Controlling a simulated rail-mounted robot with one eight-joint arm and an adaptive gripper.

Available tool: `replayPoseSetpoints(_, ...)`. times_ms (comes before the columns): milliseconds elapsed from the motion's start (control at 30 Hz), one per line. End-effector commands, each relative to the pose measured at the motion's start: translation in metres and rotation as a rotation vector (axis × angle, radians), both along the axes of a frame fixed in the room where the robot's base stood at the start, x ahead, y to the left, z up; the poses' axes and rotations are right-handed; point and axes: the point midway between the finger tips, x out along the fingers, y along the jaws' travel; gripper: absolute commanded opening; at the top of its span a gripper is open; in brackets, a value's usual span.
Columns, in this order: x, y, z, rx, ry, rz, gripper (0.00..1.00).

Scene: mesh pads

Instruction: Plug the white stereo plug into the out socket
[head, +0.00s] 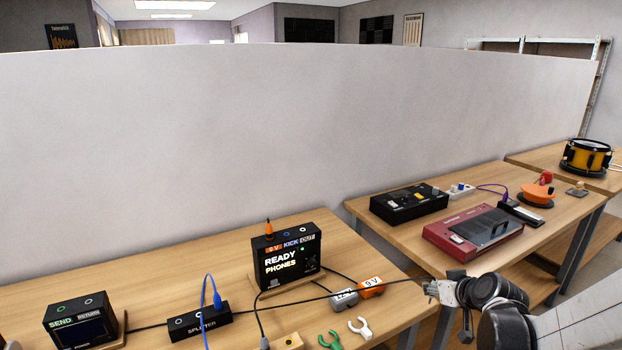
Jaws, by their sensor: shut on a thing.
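The black box (287,264) reads "9 V", "KICK", "OUT" and "READY PHONES". Its out socket (305,227) is the right one on the top face, above the OUT label, and looks empty. An orange plug (268,228) stands upright at the 9 V position. My gripper (430,289) is to the right of the box, beyond the table's right edge. It is shut on a small pale piece at the end of a thin dark cable, apparently the white stereo plug. The fingers hide most of it, and its tip cannot be made out.
The dark cable (385,284) runs across the table behind the grey LINE and orange 9 V (371,287) blocks. A splitter (200,322) with blue cable and a SEND/RETURN box (80,321) stand left. Green and white clips (358,327) lie in front. A second table holds a red recorder (484,233).

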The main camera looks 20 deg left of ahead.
Motion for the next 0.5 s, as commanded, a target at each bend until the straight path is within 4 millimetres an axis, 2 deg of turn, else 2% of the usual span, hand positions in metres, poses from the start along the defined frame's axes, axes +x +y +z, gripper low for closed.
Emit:
replayPoseSetpoints(33,0.012,0.024,0.019,0.001,0.000,0.037,0.00)
replayPoseSetpoints(200,0.043,0.096,0.057,0.000,0.001,0.143,0.00)
replayPoseSetpoints(500,0.072,0.230,0.123,0.001,0.002,0.323,0.00)
